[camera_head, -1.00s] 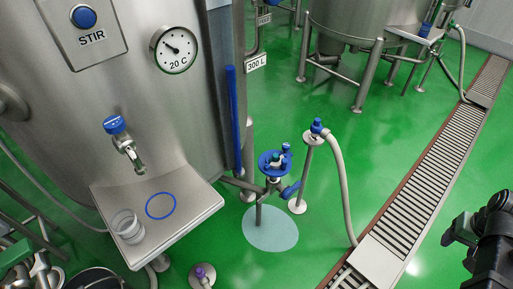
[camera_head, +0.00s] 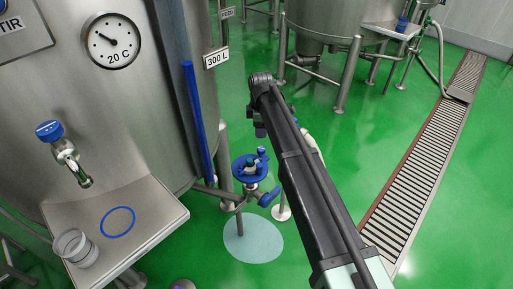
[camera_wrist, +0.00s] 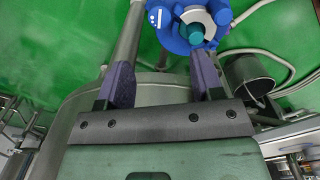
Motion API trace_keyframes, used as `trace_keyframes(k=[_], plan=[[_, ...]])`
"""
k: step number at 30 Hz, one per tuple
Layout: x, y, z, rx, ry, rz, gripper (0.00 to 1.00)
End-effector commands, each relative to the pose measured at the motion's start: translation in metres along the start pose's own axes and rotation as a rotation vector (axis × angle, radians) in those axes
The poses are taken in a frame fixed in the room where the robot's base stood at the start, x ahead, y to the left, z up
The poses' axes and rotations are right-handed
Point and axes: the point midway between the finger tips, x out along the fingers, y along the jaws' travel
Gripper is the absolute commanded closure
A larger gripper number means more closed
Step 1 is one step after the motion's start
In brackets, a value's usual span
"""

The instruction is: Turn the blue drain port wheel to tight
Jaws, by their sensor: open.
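The blue drain port wheel (camera_head: 241,172) sits on a low pipe fitting beside the big steel tank, above a pale round patch on the floor. It has a raised hub with a teal tip. In the wrist view the wheel (camera_wrist: 179,34) is at the top, partly cut off by the frame, beyond the fingertips. My gripper (camera_wrist: 160,66) is open, with its two purple-grey fingers apart and nothing between them. In the head view my arm reaches in from the lower right, and the fingers show only as a small purple bit just above the wheel.
A steel shelf (camera_head: 165,222) with a clear cup (camera_head: 75,247) and a blue ring juts from the tank at left, under a blue-topped tap (camera_head: 62,150). A blue vertical bar (camera_head: 198,120) stands near the wheel. A floor drain grate (camera_head: 425,165) runs at right. Green floor between is open.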

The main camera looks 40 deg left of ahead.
Motion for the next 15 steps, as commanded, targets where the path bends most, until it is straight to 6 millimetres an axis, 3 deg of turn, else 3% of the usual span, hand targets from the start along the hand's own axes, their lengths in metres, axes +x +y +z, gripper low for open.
trace_keyframes(k=[15], plan=[[0.103, 0.0, 0.0, 0.003, 0.0, 0.0, 0.4]])
